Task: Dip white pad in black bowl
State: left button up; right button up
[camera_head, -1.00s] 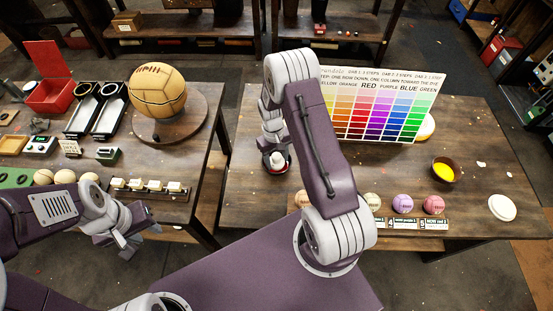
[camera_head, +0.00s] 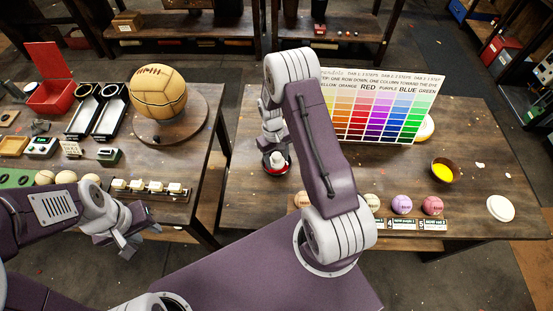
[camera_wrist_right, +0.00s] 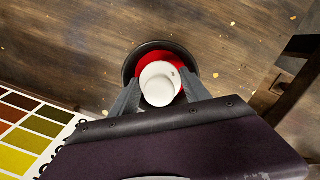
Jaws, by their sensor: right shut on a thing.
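The black bowl (camera_wrist_right: 134,62) holds red dye (camera_wrist_right: 148,58) and stands on the right table, near its left edge. It also shows in the head view (camera_head: 264,165), partly behind my right arm. My right gripper (camera_wrist_right: 160,92) is shut on the white pad (camera_wrist_right: 158,84), with one finger on each side. The pad is over the bowl's middle, with red around its far side; whether it touches the dye I cannot tell. My left gripper (camera_head: 137,238) is open and empty, in front of the left table.
A large leather ball (camera_head: 157,92) sits on the left table.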

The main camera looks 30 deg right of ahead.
aim_at(278, 156)
notch_tip(278, 156, up, 8)
jog(key=p, duration=0.6)
jog(key=shift+r, duration=0.25)
jog(key=shift+f, duration=0.15)
jog(key=shift+w, duration=0.1)
